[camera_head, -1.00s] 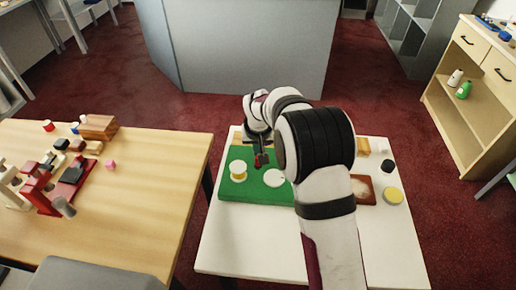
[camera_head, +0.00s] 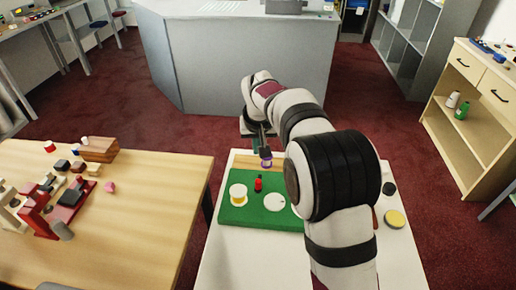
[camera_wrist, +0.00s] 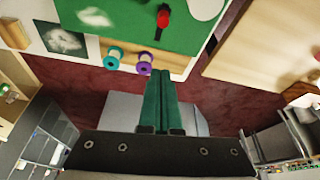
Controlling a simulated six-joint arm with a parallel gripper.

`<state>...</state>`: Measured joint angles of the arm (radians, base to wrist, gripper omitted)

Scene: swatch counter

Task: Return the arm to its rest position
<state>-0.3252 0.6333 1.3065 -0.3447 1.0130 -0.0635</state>
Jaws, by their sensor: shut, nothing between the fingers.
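My gripper (camera_head: 264,150) is shut and empty. In the head view it hangs near the far edge of the table, beyond the green mat (camera_head: 235,210). In the wrist view its green fingers (camera_wrist: 163,80) are together. A small red object (camera_head: 258,184) stands on the mat, apart from my gripper; it also shows at the top of the wrist view (camera_wrist: 163,16). My arm bends over the right half of the white table (camera_head: 222,258) and hides part of it.
Purple (camera_wrist: 145,63) and teal (camera_wrist: 113,56) spools sit close to my fingers. A yellow round item (camera_head: 394,219) lies at right. A cluttered wooden table (camera_head: 150,215) stands left.

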